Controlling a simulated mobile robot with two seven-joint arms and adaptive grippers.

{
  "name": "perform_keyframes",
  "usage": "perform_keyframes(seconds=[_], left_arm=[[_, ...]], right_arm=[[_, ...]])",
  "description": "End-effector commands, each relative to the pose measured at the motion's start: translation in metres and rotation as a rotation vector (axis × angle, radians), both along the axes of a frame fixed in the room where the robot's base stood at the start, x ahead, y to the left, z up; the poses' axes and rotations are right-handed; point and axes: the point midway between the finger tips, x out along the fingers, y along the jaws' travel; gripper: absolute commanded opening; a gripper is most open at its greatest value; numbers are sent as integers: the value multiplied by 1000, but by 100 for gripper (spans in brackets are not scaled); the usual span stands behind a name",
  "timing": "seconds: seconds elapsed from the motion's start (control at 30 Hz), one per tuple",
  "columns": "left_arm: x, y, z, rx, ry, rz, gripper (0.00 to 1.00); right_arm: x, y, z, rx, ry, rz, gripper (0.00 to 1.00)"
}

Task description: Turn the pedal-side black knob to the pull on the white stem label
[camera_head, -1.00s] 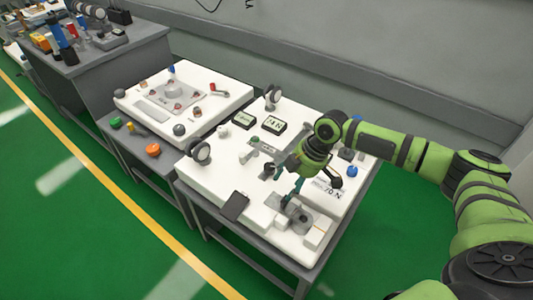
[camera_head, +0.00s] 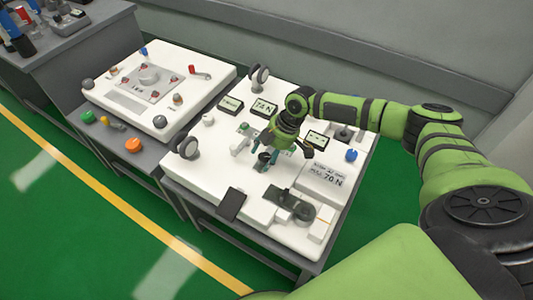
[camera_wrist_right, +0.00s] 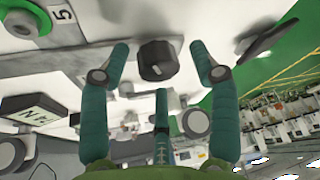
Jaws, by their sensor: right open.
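A black knob (camera_head: 264,157) stands on the white panel (camera_head: 215,180) of the nearer cart. In the right wrist view the black knob (camera_wrist_right: 157,60) lies between my spread teal fingers. My right gripper (camera_head: 264,168) is open, its fingers around the knob with gaps on both sides; I see no clear contact. A light stem-like part (camera_head: 241,143) stands just left of the knob. Its label and the knob's pointer are too small to read. A grey plate with a dark round part (camera_head: 290,203), perhaps the pedal, lies nearer the front right. My left gripper is out of view.
A black pad (camera_head: 232,204) lies at the panel's front-left edge. Small displays (camera_head: 264,108) sit behind, and a blue knob (camera_head: 351,155) is at right. A second cart (camera_head: 150,95) stands to the left.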

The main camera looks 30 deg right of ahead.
Motion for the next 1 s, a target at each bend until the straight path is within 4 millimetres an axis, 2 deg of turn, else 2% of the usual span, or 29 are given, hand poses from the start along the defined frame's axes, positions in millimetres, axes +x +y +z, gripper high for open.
perform_keyframes(seconds=[0.1,0.23,0.3,0.37,0.63,1.0], left_arm=[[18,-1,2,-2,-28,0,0],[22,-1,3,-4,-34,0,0],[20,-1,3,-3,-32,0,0],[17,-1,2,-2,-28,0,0],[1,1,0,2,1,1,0],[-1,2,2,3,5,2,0]], right_arm=[[0,1,-1,0,-1,0,62],[0,0,-1,0,0,0,62],[0,0,-1,0,0,0,34],[0,0,-1,0,0,0,10],[0,3,-1,4,1,1,9],[-1,5,-1,9,3,-7,9]])
